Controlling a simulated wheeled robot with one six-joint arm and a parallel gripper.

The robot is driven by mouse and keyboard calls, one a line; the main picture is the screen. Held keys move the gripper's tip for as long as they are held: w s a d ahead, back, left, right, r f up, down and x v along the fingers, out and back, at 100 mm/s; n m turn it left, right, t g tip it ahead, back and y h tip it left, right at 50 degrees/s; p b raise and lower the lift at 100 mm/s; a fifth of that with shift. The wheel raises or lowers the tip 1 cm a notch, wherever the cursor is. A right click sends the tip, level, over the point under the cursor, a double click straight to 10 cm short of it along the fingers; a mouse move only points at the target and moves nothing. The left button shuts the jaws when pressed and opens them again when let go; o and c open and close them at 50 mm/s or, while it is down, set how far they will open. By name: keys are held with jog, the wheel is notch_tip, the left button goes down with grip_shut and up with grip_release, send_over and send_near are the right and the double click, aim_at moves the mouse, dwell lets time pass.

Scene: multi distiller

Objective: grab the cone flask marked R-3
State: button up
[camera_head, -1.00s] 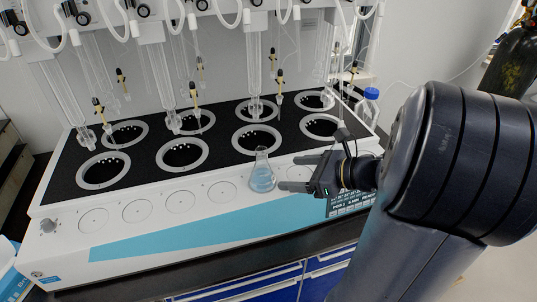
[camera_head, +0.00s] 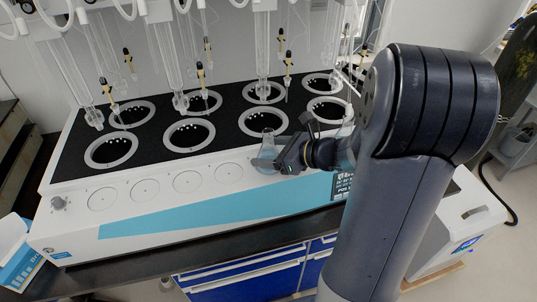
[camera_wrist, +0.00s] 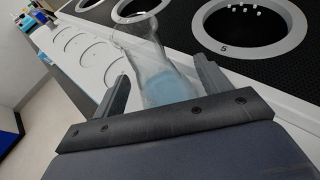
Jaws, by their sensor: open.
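A clear cone flask (camera_head: 268,146) with light blue liquid stands on the white front ledge of the distiller (camera_head: 150,195). No marking on it can be read. My gripper (camera_head: 270,163) is open at the flask, coming from the right. In the wrist view the flask (camera_wrist: 165,80) stands between the two open fingers of my gripper (camera_wrist: 160,90), tilted in the picture. I cannot tell whether either finger touches the glass. Part of the flask's lower body is hidden behind my gripper in the head view.
Black-topped wells with grey rings (camera_head: 189,134) lie behind the ledge, with glass tubes (camera_head: 172,75) hanging above. Empty round marks (camera_head: 187,181) line the ledge on the left. A white box (camera_head: 470,212) stands at right.

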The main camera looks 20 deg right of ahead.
jog(key=shift+w+a+f, duration=0.15)
jog(key=shift+a, duration=0.05)
jog(key=shift+c, duration=0.2)
jog(key=c, duration=1.1)
